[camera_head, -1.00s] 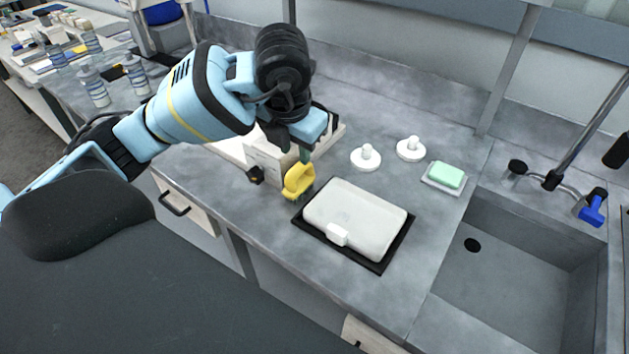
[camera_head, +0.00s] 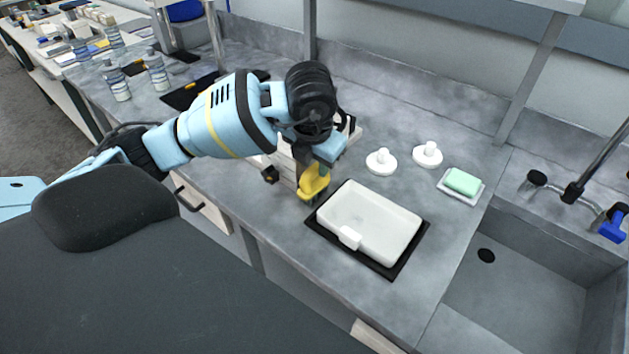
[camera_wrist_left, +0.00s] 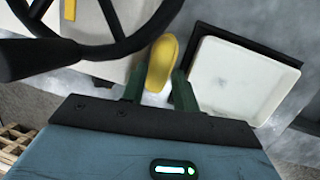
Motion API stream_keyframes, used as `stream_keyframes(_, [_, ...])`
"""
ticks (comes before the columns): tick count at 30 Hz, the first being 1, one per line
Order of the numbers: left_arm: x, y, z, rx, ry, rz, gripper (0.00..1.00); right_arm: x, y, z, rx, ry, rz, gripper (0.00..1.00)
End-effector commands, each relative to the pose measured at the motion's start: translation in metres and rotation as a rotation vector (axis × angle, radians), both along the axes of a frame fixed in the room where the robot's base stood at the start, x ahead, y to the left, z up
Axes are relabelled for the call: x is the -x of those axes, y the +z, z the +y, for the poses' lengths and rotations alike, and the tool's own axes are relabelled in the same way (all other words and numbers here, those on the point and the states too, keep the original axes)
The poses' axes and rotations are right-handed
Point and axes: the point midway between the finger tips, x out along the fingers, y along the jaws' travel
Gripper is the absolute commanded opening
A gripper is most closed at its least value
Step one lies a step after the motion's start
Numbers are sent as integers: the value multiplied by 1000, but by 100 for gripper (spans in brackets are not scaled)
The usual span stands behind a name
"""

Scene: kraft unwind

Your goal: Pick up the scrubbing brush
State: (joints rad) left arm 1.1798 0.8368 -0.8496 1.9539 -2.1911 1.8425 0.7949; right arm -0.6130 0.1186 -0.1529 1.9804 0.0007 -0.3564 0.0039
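The scrubbing brush (camera_head: 314,185) is yellow and stands on the grey counter, left of a white tray. It also shows in the left wrist view (camera_wrist_left: 160,62), between my two green fingers. My left gripper (camera_head: 315,168) is down over the brush from above, one finger on each side. A slim gap seems to show beside the right finger, so it looks open around the brush; contact is hard to make out. The brush's lower part is partly hidden. My right gripper is not in view.
The white tray (camera_head: 393,220) on a black mat (camera_head: 389,270) sits close right of the brush. A pale boxy thing (camera_head: 285,160) stands close behind. White stoppers (camera_head: 381,162), a green sponge (camera_head: 462,181) and the sink (camera_head: 530,290) lie further right.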

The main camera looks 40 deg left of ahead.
Motion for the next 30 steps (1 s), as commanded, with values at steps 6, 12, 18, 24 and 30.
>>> stream_keyframes(6, [-2,-11,2,-1,-1,0,30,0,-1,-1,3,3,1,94])
stream_keyframes(12, [-2,-11,2,-1,-1,0,25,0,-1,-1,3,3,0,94])
stream_keyframes(18, [-2,-11,2,-1,-1,0,0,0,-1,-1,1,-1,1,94])
stream_keyframes(24, [-2,-11,2,-1,-1,0,0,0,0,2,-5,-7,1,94])
stream_keyframes(30, [-2,-11,2,-1,-1,0,0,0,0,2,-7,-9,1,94])
